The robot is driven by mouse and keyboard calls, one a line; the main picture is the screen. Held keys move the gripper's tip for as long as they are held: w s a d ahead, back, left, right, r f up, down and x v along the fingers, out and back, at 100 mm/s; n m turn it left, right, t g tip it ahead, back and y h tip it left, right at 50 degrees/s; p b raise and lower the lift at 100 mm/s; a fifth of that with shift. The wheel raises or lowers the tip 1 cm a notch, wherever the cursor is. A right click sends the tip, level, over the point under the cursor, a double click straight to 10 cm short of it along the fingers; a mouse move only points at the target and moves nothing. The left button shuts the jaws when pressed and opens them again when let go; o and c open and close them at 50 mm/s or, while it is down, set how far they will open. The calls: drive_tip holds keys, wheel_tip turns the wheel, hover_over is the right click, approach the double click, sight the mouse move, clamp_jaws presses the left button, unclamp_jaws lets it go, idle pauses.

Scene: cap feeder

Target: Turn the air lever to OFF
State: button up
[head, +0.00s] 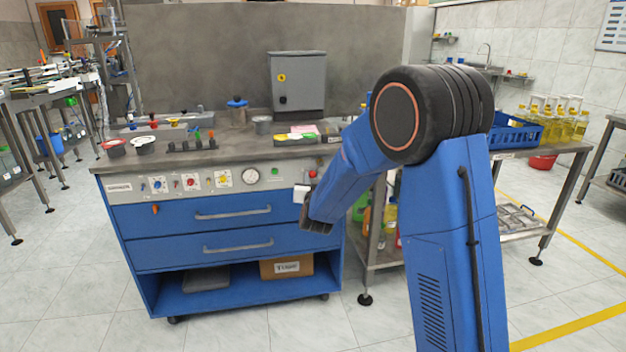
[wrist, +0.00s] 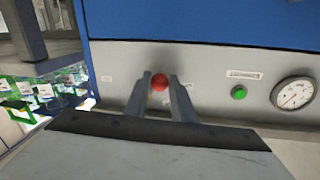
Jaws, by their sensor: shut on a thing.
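The air lever shows as a red round knob (wrist: 160,82) on the grey control panel (wrist: 205,62) in the wrist view. My gripper (wrist: 160,78) has its two fingers on either side of the knob and is shut on it. The lever's arm and pivot are hidden behind the knob and fingers, so I cannot tell which way it points. Small labels sit on the panel beside it, too small to read.
A green button (wrist: 239,92) and a round gauge (wrist: 294,93) are on the panel to the right in the wrist view. The blue drawer cabinet (head: 130,218) has protruding handles. A side table with a blue crate (head: 515,135) and bottles stands at the right.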

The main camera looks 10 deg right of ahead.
drive_tip(key=shift+a+r+m, duration=0.15)
drive_tip(key=shift+a+m, duration=0.05)
drive_tip(key=shift+m, duration=0.2)
drive_tip(key=o, duration=1)
drive_tip(key=s+a, duration=0.1)
drive_tip(key=s, duration=0.4)
drive_tip(key=s+a, duration=0.1)
drive_tip(key=s, duration=1.1)
drive_tip(key=shift+s+a+r, duration=0.1)
drive_tip(key=shift+a+r, duration=0.1)
drive_tip(key=shift+a, duration=0.2)
